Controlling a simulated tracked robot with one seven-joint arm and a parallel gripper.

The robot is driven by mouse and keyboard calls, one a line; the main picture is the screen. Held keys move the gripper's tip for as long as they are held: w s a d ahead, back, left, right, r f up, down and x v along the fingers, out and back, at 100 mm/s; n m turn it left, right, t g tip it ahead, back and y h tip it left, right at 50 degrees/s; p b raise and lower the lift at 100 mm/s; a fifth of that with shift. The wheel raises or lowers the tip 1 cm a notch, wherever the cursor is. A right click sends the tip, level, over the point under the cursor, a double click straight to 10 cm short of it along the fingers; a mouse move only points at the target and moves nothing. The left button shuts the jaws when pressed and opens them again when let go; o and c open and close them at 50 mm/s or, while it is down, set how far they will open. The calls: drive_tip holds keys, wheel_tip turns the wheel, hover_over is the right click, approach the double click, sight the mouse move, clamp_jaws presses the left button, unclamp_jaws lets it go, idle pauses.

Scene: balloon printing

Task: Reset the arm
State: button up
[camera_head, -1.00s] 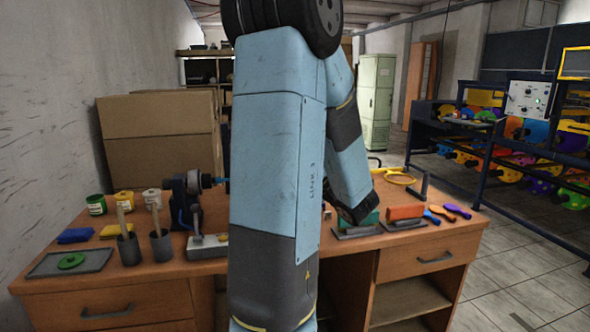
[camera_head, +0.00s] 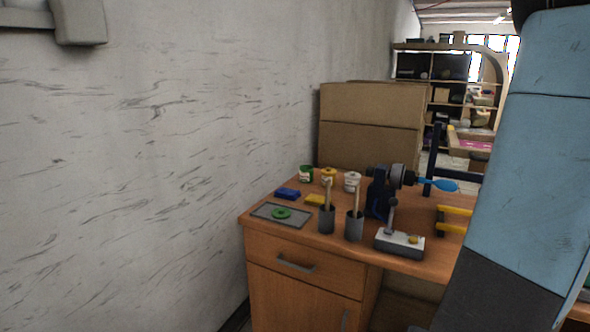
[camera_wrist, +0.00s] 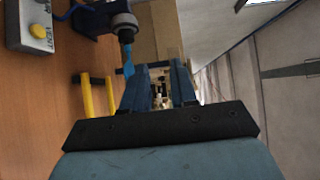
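My gripper (camera_wrist: 160,88) shows in the wrist view with its two dark blue fingers apart and nothing held between them. It points past the desk's edge toward a blurred background. In the head view my blue arm fills the right side, and I cannot make out the gripper there. A blue balloon (camera_head: 437,185) sits on the nozzle of a dark machine (camera_head: 380,190) on the desk (camera_head: 300,240). The balloon also shows in the wrist view (camera_wrist: 128,60), left of the fingers and apart from them.
Yellow prongs (camera_wrist: 86,95) stand left of my gripper. Cardboard boxes (camera_head: 370,125) stand behind. A bare wall (camera_head: 150,150) is at left.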

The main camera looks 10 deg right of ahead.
drive_tip(key=w+a+n+g+y, duration=0.1)
drive_tip(key=a+n+g+y, duration=0.75)
drive_tip(key=a, duration=1.55)
drive_tip(key=s+a+r+n+g+h, duration=0.1)
drive_tip(key=s+a+n+g+h, duration=0.3)
drive_tip(key=s+a+n+h, duration=0.5)
drive_tip(key=shift+s+a+r, duration=0.25)
drive_tip(key=shift+s+r, duration=0.1)
drive_tip(key=shift+s, duration=0.25)
